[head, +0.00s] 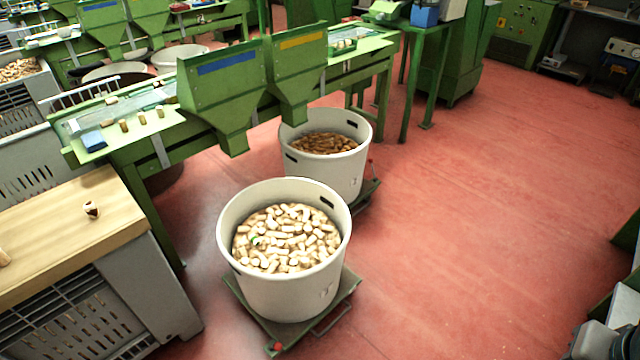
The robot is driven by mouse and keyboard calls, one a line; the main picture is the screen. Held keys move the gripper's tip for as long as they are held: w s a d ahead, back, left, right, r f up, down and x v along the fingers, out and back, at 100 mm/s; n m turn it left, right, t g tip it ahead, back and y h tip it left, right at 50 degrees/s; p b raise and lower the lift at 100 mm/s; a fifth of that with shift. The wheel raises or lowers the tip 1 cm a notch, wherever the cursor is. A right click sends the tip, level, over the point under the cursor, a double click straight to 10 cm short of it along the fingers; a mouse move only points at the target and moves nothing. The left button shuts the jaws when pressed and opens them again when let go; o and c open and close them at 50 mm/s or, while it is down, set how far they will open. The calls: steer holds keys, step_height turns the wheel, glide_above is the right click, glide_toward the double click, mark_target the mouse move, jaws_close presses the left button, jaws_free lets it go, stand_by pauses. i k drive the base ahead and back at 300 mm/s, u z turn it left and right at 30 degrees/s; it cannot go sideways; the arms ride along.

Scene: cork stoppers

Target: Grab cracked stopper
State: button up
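A small cork stopper (92,209) with a dark brown patch stands on the pale wooden worktop (60,235) at the left. The patch may be the crack, but it is too small to tell. Another light stopper (4,258) is cut off by the left picture edge on the same worktop. Several more stoppers stand on the green bench (155,140) behind.
A white tub (285,290) full of pale stoppers stands on a wheeled dolly (345,290), with a small green spot among them. A second tub (350,175) behind holds browner stoppers. Green hoppers (220,95) overhang the bench. Red floor (480,220) is clear at the right.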

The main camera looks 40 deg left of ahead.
mark_target(271, 223)
steer(key=u, duration=0.45)
steer(key=i, duration=1.3)
steer(key=u, duration=1.65)
steer(key=i, duration=0.65)
steer(key=u, duration=0.7)
